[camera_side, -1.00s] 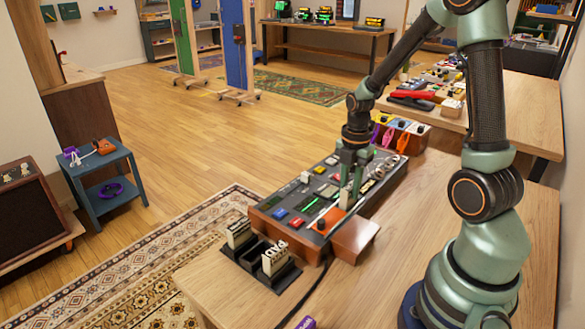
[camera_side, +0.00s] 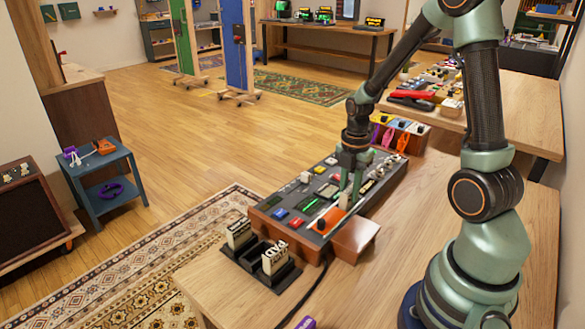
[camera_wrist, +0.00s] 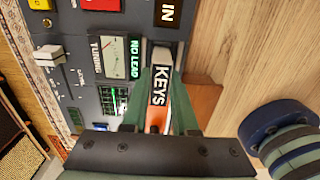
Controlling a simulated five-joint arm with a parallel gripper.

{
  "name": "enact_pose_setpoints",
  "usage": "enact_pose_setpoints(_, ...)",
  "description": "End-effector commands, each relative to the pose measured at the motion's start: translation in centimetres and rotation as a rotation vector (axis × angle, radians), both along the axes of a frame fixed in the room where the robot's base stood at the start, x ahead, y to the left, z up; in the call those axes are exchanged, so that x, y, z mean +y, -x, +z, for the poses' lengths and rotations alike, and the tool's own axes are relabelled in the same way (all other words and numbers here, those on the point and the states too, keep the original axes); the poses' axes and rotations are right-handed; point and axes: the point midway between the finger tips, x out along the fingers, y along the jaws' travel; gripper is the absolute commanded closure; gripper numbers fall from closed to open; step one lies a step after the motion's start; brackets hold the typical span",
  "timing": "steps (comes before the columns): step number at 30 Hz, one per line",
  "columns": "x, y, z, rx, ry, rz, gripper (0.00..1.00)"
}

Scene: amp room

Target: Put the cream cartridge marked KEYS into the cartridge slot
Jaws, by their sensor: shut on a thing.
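An orange patch (camera_side: 328,220) of the console is close beneath and beside the cartridge. The cartridge's lower end and the slot opening are hidden, so I cannot tell whether it is in the slot.
A dark rack (camera_side: 286,278) with other cream cartridges stands at the console's near end, one marked JAVA (camera_side: 273,258). A wooden block (camera_side: 355,238) adjoins the console. The wooden tabletop (camera_side: 400,225) between console and arm base is largely clear. A purple item (camera_side: 306,323) lies at the front.

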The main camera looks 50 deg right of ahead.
Motion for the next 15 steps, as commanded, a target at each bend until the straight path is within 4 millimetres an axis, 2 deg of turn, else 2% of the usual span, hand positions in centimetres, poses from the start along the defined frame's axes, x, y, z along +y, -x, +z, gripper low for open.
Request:
enact_pose_setpoints(7, 0.0, 0.01, 0.0, 0.0, 0.0, 0.0, 1.0)
enact_pose_setpoints(8, 0.0, 0.01, 0.0, 0.0, 0.0, 0.0, 0.62)
enact_pose_setpoints(9, 0.0, 0.01, 0.0, 0.0, 0.0, 0.0, 0.46)
enact_pose_setpoints(10, 0.0, 0.01, 0.0, 0.0, 0.0, 0.0, 0.38)
enact_pose_setpoints(15, 0.0, 0.01, 0.0, 0.0, 0.0, 0.0, 0.38)
